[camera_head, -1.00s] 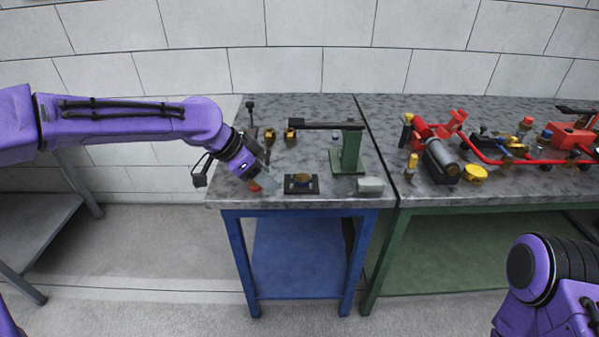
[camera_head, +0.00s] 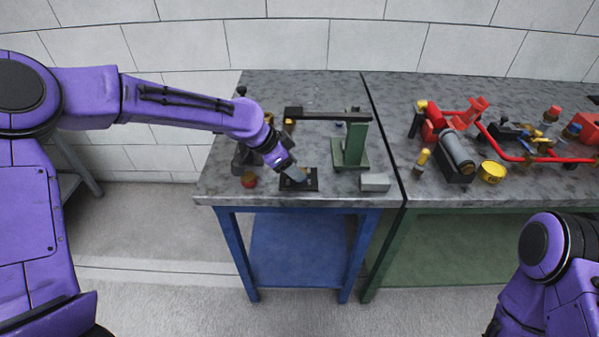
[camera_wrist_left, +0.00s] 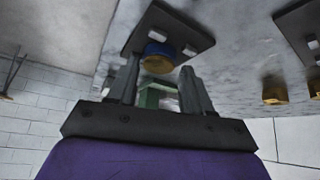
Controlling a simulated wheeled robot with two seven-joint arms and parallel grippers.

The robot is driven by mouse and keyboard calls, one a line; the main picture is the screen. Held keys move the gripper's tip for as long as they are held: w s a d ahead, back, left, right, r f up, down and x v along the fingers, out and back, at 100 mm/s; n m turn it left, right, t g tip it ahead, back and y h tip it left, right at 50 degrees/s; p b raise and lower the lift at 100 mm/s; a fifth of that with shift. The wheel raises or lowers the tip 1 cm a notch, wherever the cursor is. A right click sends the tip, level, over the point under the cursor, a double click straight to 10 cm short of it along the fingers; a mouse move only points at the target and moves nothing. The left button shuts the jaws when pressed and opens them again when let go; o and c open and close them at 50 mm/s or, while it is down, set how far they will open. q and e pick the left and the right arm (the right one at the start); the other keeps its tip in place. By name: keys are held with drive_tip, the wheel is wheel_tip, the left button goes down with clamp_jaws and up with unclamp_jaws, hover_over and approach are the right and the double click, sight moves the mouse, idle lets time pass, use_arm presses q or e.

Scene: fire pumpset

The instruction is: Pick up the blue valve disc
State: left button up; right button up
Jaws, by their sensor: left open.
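The blue valve disc (camera_wrist_left: 160,49) shows in the left wrist view as a round blue top on a brass-coloured body. It is at the black plate (camera_wrist_left: 172,24), which lies on the grey stone-look bench top. In the head view the plate (camera_head: 313,184) is near the bench's front edge, and my gripper hides the disc. My left gripper (camera_wrist_left: 160,68) is open, with one finger on each side of the disc in the picture; contact cannot be told. It also shows in the head view (camera_head: 295,176), pointing down over the plate. My right gripper is out of view.
A green stand (camera_head: 350,148) with a dark top bar is right of the plate, near a grey block (camera_head: 375,182). A red round part (camera_head: 249,180) lies to the left. The right bench holds red piping (camera_head: 510,153) and a yellow ring (camera_head: 492,172).

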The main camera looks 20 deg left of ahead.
use_arm(q)
drive_tip(key=shift+x, duration=1)
drive_tip(key=shift+r, duration=0.15)
drive_tip(key=c, duration=0.8)
drive_tip(key=shift+c, duration=0.2)
